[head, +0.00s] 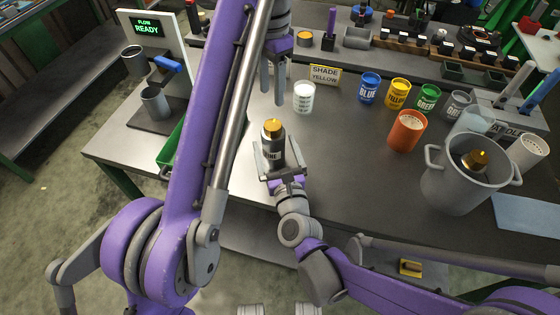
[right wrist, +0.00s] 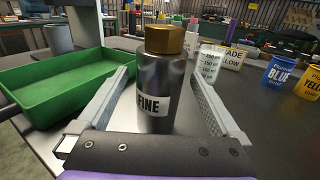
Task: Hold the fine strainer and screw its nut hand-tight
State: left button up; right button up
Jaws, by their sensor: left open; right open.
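The fine strainer (head: 272,147) is a dark metal cylinder labelled FINE, upright on the grey table. Its brass nut (head: 272,128) sits on top. The strainer (right wrist: 155,95) and nut (right wrist: 164,40) also show in the right wrist view. My right gripper (head: 271,155) is open, with one finger on each side of the strainer's body; in the right wrist view there are gaps between the fingers and the strainer. My left gripper (head: 272,95) is open and empty, pointing down above and just behind the nut.
A white measuring beaker (head: 303,97) stands behind and right of the strainer, near the SHADE YELLOW sign (head: 325,76). A green tray (right wrist: 60,85) lies to the left. Paint cans, an orange cup (head: 406,131) and a large grey pot (head: 455,180) stand on the right.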

jog(key=shift+x, duration=1.4)
jog(key=shift+c, duration=0.3)
grip_shut()
